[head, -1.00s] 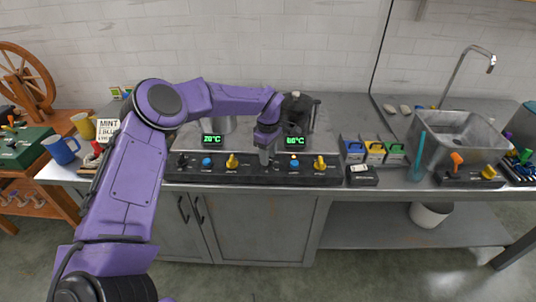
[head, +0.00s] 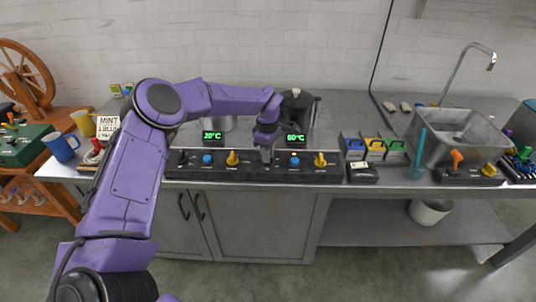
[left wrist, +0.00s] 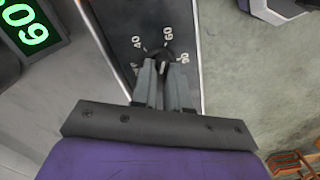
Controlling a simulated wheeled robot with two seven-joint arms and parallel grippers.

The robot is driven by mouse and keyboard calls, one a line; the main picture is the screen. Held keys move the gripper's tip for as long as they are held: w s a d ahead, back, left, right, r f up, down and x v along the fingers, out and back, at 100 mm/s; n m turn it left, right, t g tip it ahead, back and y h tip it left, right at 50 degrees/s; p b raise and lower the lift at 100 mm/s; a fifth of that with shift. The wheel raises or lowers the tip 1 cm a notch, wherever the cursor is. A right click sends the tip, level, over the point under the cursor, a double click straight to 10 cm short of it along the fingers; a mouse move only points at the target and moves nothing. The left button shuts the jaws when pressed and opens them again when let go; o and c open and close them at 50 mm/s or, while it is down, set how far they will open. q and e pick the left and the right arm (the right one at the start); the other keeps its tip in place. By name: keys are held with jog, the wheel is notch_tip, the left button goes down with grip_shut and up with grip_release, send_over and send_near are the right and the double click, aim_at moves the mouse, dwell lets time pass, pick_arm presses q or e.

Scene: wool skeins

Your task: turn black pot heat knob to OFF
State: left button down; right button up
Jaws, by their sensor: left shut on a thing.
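The black pot (head: 296,104) stands at the back of the counter, behind a green display (head: 296,138) that appears to read 60°C. Its black heat knob (left wrist: 161,54) is on the dark front panel (left wrist: 140,19), with the marks 40 and 60 and one more number around it. My left gripper (head: 267,158) points down at the panel. In the left wrist view its fingers (left wrist: 164,68) are shut on the black knob. The fingers cover part of the knob, and its exact pointing is hard to tell. My right gripper is not in view.
On the same panel, a blue knob (head: 294,162) and a yellow knob (head: 320,160) sit right of the gripper. Another yellow knob (head: 232,158) sits to its left. A second display (head: 212,138) reads 20°C. A sink (head: 458,137) is at the right.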

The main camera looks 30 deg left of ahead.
pick_arm(q)
jog(key=n+b, duration=0.2)
jog(key=n, duration=0.4)
jog(key=n+b, duration=0.2)
jog(key=n, duration=0.3)
jog(key=shift+b, duration=0.3)
jog(key=n+b, duration=0.3)
jog(key=n, duration=0.3)
jog(key=shift+f+n, duration=0.1)
jog(key=shift+n, duration=0.3)
jog(key=n+b, duration=0.3)
jog(key=n, duration=0.2)
jog(key=shift+n, duration=0.3)
jog(key=c, duration=1.1)
grip_release()
jog(key=shift+r, duration=0.2)
